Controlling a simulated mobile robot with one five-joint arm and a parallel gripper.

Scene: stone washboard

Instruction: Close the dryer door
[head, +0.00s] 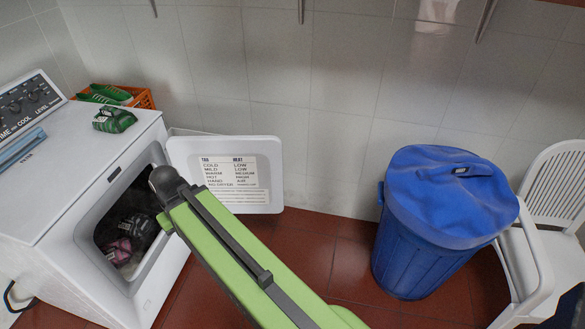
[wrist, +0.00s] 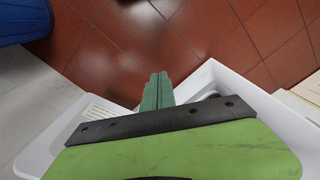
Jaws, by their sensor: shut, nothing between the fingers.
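The white dryer (head: 75,180) stands at the left with its front opening uncovered. Its dryer door (head: 225,200) stands wide open, swung out to the right near the wall, with a printed label on its inner face. My green arm reaches up from the bottom toward the gap between opening and door; its end hides my gripper in the head view. In the wrist view my gripper (wrist: 157,91) has its green fingers together, empty, above the floor. The labelled door (wrist: 75,133) lies to its left there, and white dryer bodywork (wrist: 210,72) to its right. Contact with the door cannot be told.
Dark and pink laundry (head: 120,250) lies inside the drum. A green box (head: 115,119) sits on the dryer top, and an orange crate (head: 144,99) stands behind. A blue lidded bin (head: 430,240) and white chair (head: 555,190) stand right. Red floor (head: 300,255) is clear between door and bin.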

